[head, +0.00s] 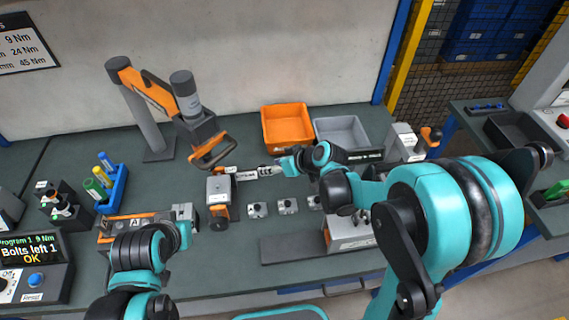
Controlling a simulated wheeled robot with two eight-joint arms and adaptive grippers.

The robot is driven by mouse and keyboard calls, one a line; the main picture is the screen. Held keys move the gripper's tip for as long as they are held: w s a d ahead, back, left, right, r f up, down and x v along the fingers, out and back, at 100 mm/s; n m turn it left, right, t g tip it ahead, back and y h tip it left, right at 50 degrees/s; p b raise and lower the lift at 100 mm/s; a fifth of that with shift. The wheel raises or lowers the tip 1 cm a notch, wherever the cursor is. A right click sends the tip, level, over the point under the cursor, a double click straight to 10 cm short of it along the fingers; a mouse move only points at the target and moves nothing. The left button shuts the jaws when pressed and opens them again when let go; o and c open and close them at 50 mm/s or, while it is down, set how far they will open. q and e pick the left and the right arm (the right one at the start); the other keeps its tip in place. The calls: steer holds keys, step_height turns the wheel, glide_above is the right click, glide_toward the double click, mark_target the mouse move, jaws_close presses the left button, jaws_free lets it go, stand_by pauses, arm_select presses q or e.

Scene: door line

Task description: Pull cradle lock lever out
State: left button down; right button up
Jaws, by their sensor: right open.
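An orange and grey block (219,193) stands on the bench, left of centre. A pale lettered bar (250,173) extends right from its top towards my right gripper (277,169). My right gripper is open, with its fingers close to the bar's right end. I cannot tell whether they touch. I cannot tell for sure which part is the cradle lock lever; the bar may be it. My left arm comes in at the lower left, near an orange and grey fixture (118,228); its gripper cannot be made out.
An orange bin (287,127) and a grey bin (341,132) stand at the back. An orange-and-black tool arm (150,90) with a looped handle (212,152) hangs behind the block. Small grey blocks (288,206) sit in front. A blue marker rack (112,186) is at the left.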

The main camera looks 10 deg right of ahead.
steer(key=v, duration=0.9)
steer(key=s+d+m+h, duration=0.1)
steer(key=s+d+h, duration=0.1)
steer(key=s, duration=0.3)
steer(key=s+d+r+m+h, duration=0.1)
steer(key=s+d+m+h, duration=0.1)
steer(key=s, duration=0.3)
steer(key=s+d+m+h, duration=0.2)
steer(key=s+d, duration=0.1)
steer(key=s, duration=0.2)
steer(key=shift+d+r, duration=0.15)
steer(key=shift+s+d+m+t+h, duration=0.3)
steer(key=shift+s+d+m, duration=0.05)
steer(key=shift+m, duration=0.05)
stand_by(1.3)
